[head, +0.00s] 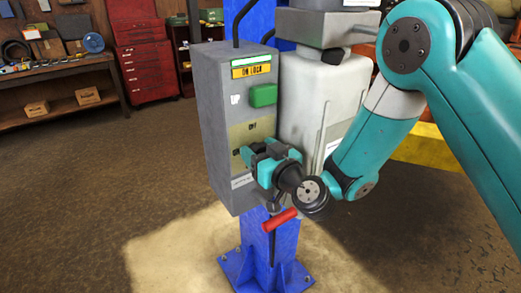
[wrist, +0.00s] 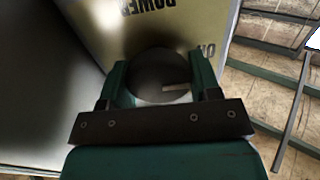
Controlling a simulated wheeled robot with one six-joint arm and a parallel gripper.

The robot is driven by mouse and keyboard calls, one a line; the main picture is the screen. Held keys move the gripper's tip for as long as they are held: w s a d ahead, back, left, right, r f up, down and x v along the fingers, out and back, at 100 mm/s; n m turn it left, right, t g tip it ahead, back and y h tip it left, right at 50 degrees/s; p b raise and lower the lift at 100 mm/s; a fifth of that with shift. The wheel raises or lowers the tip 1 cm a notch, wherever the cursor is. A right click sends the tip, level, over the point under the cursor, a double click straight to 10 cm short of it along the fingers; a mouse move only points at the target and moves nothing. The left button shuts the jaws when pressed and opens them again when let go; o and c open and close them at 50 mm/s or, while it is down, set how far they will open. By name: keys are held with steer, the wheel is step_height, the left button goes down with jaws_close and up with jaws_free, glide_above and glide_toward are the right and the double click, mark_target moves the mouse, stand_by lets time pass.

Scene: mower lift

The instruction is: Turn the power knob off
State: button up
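The power knob (wrist: 160,78) is dark and round with a pale pointer mark toward the right in the wrist view. It sits on a yellowish plate (wrist: 180,35) lettered POWER, upside down here, with a partly cut-off label at the right. In the head view the plate on the grey control box (head: 215,130) reads OFF at its upper part; my gripper hides the knob there. My gripper (head: 262,160) is at the plate's lower part. In the wrist view its fingers (wrist: 162,82) lie close against both sides of the knob, with no clear gap.
A green button (head: 263,95) and a yellow label (head: 251,70) are above on the box. A white tank (head: 322,100) stands right of it. A red-handled lever (head: 281,219) hangs below, before the blue post (head: 285,245). Open floor lies left.

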steer(key=shift+c, duration=0.5)
steer(key=shift+f+m, duration=0.1)
steer(key=shift+m, duration=0.2)
steer(key=m, duration=0.3)
steer(key=shift+d+m, duration=0.1)
steer(key=shift+m, duration=0.2)
steer(key=m, duration=0.4)
steer(key=shift+d+f+b, duration=0.1)
steer(key=shift+f+b, duration=0.05)
steer(key=shift+b, duration=0.2)
steer(key=m, duration=0.5)
steer(key=shift+f, duration=0.1)
steer(key=m, duration=0.4)
steer(key=shift+f+m, duration=0.15)
steer(key=shift+m, duration=0.15)
steer(key=o, duration=0.9)
